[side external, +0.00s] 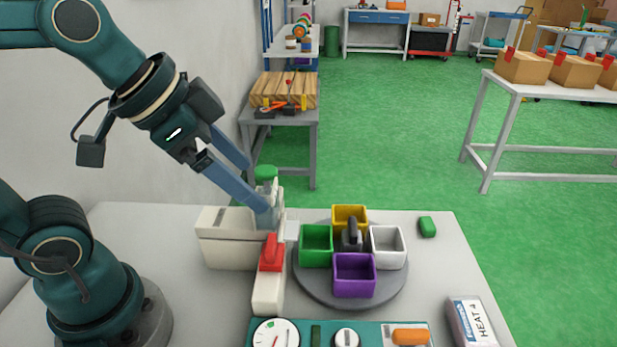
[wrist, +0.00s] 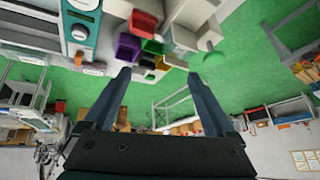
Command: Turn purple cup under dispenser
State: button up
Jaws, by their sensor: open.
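The purple cup (side external: 354,283) is a square open box on the front of a round grey turntable (side external: 385,293). It also shows in the wrist view (wrist: 128,48). A green cup (side external: 316,246) is on the left, a yellow cup (side external: 349,212) at the back and a white cup (side external: 388,255) on the right. A dark knob (side external: 351,236) stands in the middle. The pale dispenser (side external: 224,242) stands left of the turntable, nearest the green cup. My gripper (side external: 256,187) is open and empty above the dispenser; its fingers also show in the wrist view (wrist: 158,76).
A red block (side external: 271,253) sits on a pale arm beside the turntable. A teal panel (side external: 366,329) with dials lies in front. A small green block (side external: 427,227) and a labelled heat box (side external: 470,321) are at the right. The tabletop right of the turntable is mostly clear.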

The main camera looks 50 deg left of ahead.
jog(key=w+d+m+g+h, duration=0.1)
jog(key=w+d+m, duration=0.25)
jog(key=w, duration=0.45)
jog(key=m+g+h, duration=0.1)
jog(key=g, duration=0.1)
send_over(353, 225)
jog(key=s+a, duration=0.2)
notch_tip(353, 225, down, 7)
jog(key=shift+x, duration=2.7)
jog(key=shift+r, duration=0.1)
jog(key=shift+c, duration=0.3)
grip_shut()
